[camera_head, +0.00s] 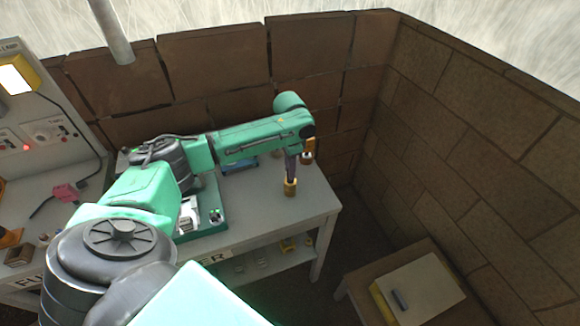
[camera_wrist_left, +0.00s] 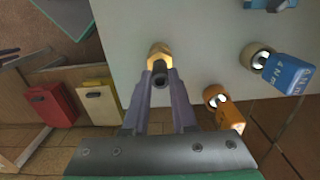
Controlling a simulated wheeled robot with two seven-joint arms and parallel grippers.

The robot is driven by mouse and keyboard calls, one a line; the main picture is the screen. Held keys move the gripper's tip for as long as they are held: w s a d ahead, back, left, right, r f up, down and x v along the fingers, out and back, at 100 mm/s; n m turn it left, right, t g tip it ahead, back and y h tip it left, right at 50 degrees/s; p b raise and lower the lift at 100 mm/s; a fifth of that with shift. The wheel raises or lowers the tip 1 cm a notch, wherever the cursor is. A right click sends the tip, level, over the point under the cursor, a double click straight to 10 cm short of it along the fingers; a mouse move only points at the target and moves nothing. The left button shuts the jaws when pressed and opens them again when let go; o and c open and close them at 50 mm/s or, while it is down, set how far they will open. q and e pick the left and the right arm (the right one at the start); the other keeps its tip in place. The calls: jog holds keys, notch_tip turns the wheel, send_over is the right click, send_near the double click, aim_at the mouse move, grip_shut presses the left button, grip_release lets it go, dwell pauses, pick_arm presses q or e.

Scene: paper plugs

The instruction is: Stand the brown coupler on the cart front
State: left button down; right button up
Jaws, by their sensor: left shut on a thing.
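My left gripper (camera_head: 291,172) points down over the right end of the grey table (camera_head: 262,208). In the left wrist view the left gripper (camera_wrist_left: 160,90) is shut on a brass-brown coupler (camera_wrist_left: 158,52) with a hexagonal body and a dark round tube. In the head view the coupler (camera_head: 290,188) looks upright below the fingers, close to or on the table top; I cannot tell if it touches. I take it for the brown coupler by its colour. My right gripper is not in view.
An orange-tagged brown fitting (camera_wrist_left: 212,96) and a blue-tagged tan fitting (camera_wrist_left: 255,55) stand near the gripper. A green tray (camera_head: 212,222) lies to the left. A low wooden table (camera_head: 362,300) stands at right. The table's front right corner looks clear.

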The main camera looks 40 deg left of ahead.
pick_arm(q)
jog(key=shift+f, duration=0.1)
jog(key=c, duration=0.7)
grip_release()
notch_tip(320, 180, up, 12)
jog(key=b, duration=0.3)
jog(key=shift+r, duration=0.2)
